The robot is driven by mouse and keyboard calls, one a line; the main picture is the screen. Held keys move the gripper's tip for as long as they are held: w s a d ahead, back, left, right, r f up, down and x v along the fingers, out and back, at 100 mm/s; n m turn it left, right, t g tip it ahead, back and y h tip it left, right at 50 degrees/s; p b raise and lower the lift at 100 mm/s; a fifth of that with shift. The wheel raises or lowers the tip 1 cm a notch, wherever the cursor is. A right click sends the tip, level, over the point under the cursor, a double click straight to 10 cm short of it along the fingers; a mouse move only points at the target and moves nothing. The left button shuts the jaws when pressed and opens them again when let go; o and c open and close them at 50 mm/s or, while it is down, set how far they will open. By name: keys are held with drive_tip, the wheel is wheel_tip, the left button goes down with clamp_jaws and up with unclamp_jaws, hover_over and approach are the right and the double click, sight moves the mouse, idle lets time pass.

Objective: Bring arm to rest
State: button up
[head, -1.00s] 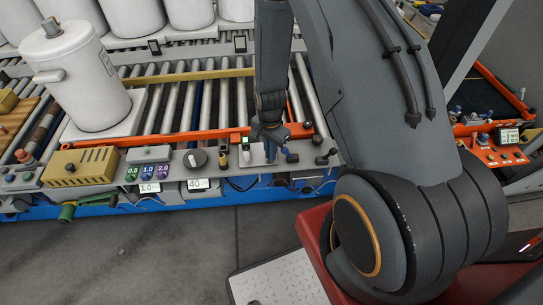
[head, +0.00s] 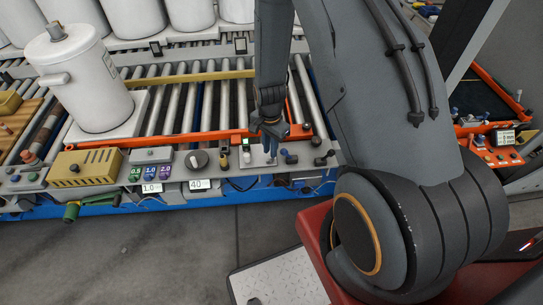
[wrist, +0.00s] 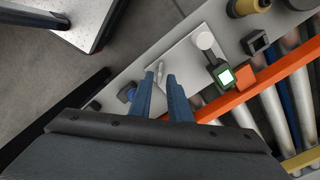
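My gripper (head: 271,146) hangs at the end of my dark grey arm, over the right part of the grey control panel beside the roller conveyor. In the wrist view its two blue fingers (wrist: 160,77) point at a pale plate (wrist: 178,66) on the panel, with a gap between them. A small metal lever stands at the fingertips in that picture. I cannot tell whether they touch it. Nothing is held between the fingers.
A white tank (head: 85,82) stands on the conveyor at left. An orange rail (head: 190,139) runs behind the panel. Grey floor (head: 130,255) lies in front.

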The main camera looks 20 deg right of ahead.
drive_tip(key=shift+r+p, duration=0.45)
drive_tip(key=shift+r, duration=0.4)
drive_tip(key=shift+r, duration=0.15)
drive_tip(key=s+a+r+n, duration=0.1)
drive_tip(key=s+r+n, duration=0.5)
drive_tip(key=r, duration=0.8)
drive_tip(key=s+a+r+n, duration=0.2)
drive_tip(key=s+r+n, duration=0.4)
drive_tip(key=s+r, duration=0.4)
wheel_tip(320, 180, up, 4)
drive_tip(key=shift+a+n, duration=0.25)
drive_tip(key=shift+n, duration=0.05)
drive_tip(key=shift+s, duration=0.1)
